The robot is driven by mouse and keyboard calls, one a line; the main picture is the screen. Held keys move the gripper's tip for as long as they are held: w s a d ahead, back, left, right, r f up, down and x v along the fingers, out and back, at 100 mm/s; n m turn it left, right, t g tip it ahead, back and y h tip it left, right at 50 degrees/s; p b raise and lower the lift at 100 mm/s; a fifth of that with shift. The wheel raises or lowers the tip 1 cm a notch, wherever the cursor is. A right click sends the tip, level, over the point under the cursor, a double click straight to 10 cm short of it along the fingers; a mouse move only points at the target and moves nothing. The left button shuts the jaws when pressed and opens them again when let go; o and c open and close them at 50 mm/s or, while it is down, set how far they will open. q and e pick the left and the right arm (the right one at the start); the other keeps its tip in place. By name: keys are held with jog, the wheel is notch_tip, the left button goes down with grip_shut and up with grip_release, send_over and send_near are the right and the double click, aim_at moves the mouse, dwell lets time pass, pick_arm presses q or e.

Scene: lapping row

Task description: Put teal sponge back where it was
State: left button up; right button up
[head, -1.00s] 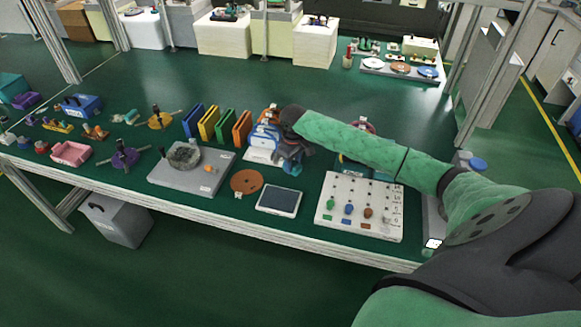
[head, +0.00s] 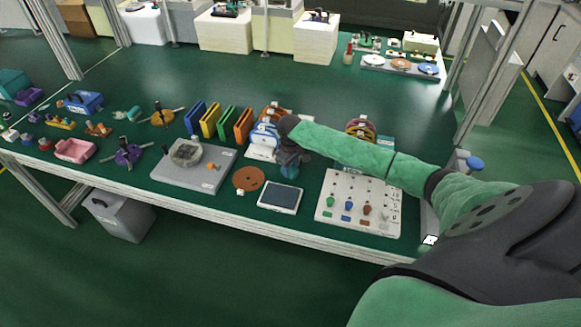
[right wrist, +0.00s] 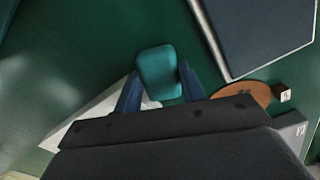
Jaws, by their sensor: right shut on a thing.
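The teal sponge (right wrist: 158,72) shows in the right wrist view as a rounded block between the two blue fingers of my right gripper (right wrist: 160,92). The fingers are shut on its sides. In the head view my right gripper (head: 290,164) hangs over the bench, close to the white stand with blue parts (head: 261,140) and above the dark-faced tablet. In the right wrist view a white surface (right wrist: 92,112) lies below and left of the sponge. My left gripper does not show.
A dark-faced tablet (head: 280,197), a brown disc (head: 249,178) and a white board with coloured pieces (head: 336,222) lie near the front edge. Upright coloured plates (head: 226,122) stand left of the gripper. Green bench top behind them is clear.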

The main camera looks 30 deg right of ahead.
aim_at(291, 168)
jog(key=shift+f, duration=0.1)
jog(key=o, duration=0.6)
jog(key=shift+r, duration=0.5)
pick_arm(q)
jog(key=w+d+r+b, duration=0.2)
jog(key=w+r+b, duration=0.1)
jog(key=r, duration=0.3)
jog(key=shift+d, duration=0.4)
pick_arm(e)
notch_tip(291, 168, up, 11)
jog(key=shift+r, duration=0.15)
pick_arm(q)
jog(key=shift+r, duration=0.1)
